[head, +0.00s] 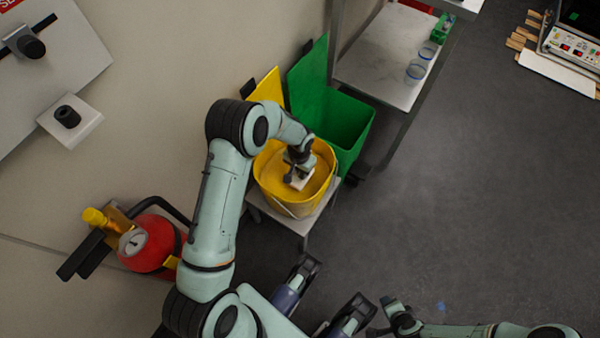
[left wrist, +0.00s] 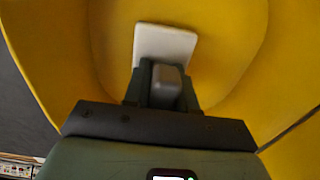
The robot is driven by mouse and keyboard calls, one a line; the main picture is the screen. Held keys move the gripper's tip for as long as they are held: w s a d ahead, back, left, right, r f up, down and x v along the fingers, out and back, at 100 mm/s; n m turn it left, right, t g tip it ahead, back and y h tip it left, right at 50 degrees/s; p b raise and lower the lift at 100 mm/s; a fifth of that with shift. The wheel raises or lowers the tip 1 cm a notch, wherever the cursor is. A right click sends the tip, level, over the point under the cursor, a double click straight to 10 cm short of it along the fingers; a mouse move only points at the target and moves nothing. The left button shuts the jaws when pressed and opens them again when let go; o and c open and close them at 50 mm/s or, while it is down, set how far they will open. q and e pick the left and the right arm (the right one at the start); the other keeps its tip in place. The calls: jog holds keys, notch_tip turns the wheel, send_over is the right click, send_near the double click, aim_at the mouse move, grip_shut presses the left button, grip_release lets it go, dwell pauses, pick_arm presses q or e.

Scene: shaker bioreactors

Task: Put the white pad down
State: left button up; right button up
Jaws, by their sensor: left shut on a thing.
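My left gripper (head: 298,172) reaches down into the yellow bucket (head: 268,192) and is shut on the white pad (head: 300,183). In the left wrist view the white pad (left wrist: 165,42) sticks out beyond the fingers (left wrist: 165,88), with the bucket's yellow inside (left wrist: 60,40) all around. I cannot tell whether the pad touches the bucket's bottom. The end of my right arm (head: 402,318) shows low in the head view; its jaws are not clear.
The bucket stands on a small light stool (head: 302,224). A green bin (head: 345,125) with its lid up is behind it. A red extinguisher (head: 152,243) is at the left, a shelf (head: 385,62) behind right. The grey floor (head: 470,200) at right is clear.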

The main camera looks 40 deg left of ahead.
pick_arm(q)
jog(key=shift+f, duration=0.85)
jog(key=shift+r, duration=0.1)
pick_arm(e)
jog(key=shift+w+d+f, duration=0.15)
jog(key=shift+w+f, duration=0.05)
jog(key=shift+w, duration=0.15)
jog(key=shift+f, duration=0.1)
pick_arm(q)
jog(key=shift+f, duration=0.2)
jog(key=o, duration=0.9)
pick_arm(e)
jog(key=shift+s, duration=0.1)
pick_arm(q)
jog(key=shift+o, duration=0.2)
jog(key=shift+r, duration=0.15)
notch_tip(320, 180, up, 12)
jog(key=p, duration=0.2)
jog(key=shift+p, duration=0.4)
pick_arm(e)
jog(key=shift+g+y, duration=0.3)
jog(key=shift+g, duration=0.3)
jog(key=s+r, duration=0.1)
jog(key=s+a+r, duration=0.1)
jog(key=s, duration=0.1)
jog(key=s+a+r, duration=0.1)
jog(key=shift+s+a+r, duration=0.1)
jog(key=shift+s+a, duration=0.05)
